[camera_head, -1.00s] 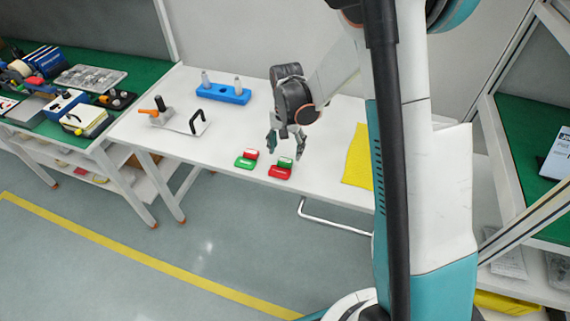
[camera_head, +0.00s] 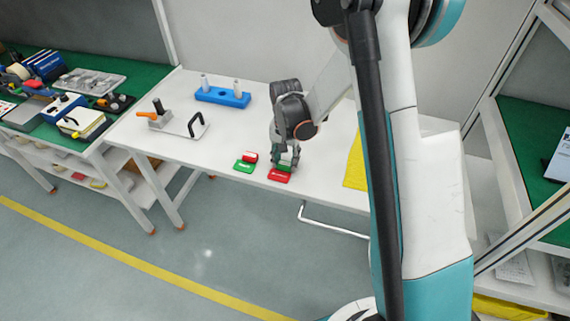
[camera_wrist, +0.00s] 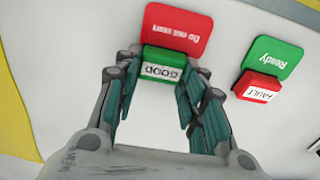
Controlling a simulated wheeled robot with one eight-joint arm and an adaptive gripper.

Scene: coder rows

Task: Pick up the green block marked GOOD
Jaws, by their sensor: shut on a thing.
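The green block marked GOOD (camera_wrist: 161,71) is between the two fingers of my gripper (camera_wrist: 160,88) in the wrist view, with its white label facing the camera. It sits at the edge of a red plate reading "Do not start" (camera_wrist: 178,30). In the head view, my gripper (camera_head: 284,160) is low at the front of the white table, shut on the green block (camera_head: 285,168), which is mostly hidden by the fingers. The red plate (camera_head: 279,177) shows just in front of it.
A red block marked FAULT (camera_wrist: 257,87) sits at a green plate reading "Ready" (camera_wrist: 273,58), close beside my gripper. A blue holder (camera_head: 222,96) and a white board with a black handle (camera_head: 186,124) stand farther back. A yellow sheet (camera_head: 356,166) lies to the right.

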